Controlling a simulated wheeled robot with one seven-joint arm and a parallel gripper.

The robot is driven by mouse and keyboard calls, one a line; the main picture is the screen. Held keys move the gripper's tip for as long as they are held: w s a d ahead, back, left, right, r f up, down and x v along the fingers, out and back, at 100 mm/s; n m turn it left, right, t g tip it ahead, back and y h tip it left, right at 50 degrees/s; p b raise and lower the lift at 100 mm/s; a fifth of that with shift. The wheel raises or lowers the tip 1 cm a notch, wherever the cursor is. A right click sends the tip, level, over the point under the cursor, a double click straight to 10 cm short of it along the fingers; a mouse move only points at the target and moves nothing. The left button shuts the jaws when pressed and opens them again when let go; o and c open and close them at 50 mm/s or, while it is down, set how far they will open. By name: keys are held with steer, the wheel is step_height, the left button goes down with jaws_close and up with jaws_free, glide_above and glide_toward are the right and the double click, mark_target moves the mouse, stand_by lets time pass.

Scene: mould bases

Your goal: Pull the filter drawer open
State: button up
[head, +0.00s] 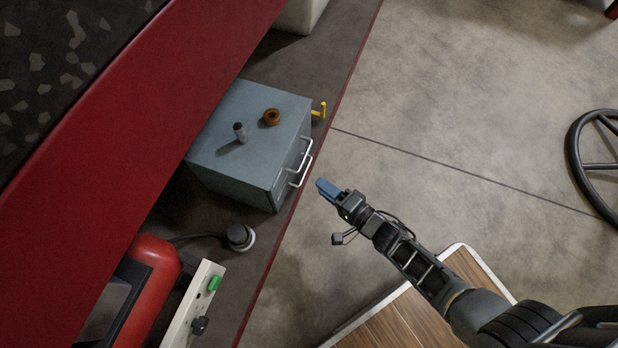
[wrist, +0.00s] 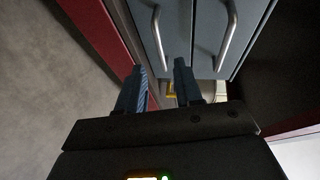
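A grey-blue metal cabinet (head: 250,135) sits on a dark shelf in the head view, with a silver bar handle (head: 303,163) on the face towards my gripper. In the wrist view the cabinet front (wrist: 191,30) shows two bar handles, a left one (wrist: 158,38) and a right one (wrist: 229,38), with a seam between them. Which of them belongs to the filter drawer I cannot tell. The front looks closed. My gripper (head: 323,188) is just right of and in front of the handle in the head view, apart from it. In the wrist view its blue fingers (wrist: 158,72) are spread and empty.
A brown ring (head: 271,117) and a small grey cylinder (head: 240,132) stand on the cabinet top. A yellow lever (head: 320,111) sticks out at its far side. A red cylinder (head: 152,270) and a switch panel (head: 195,305) are nearer. The concrete floor at right is mostly clear.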

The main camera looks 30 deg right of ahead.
steer(key=b+x, duration=0.2)
steer(key=x, duration=0.5)
jaws_close()
steer(key=shift+s+d, duration=0.1)
stand_by(1.3)
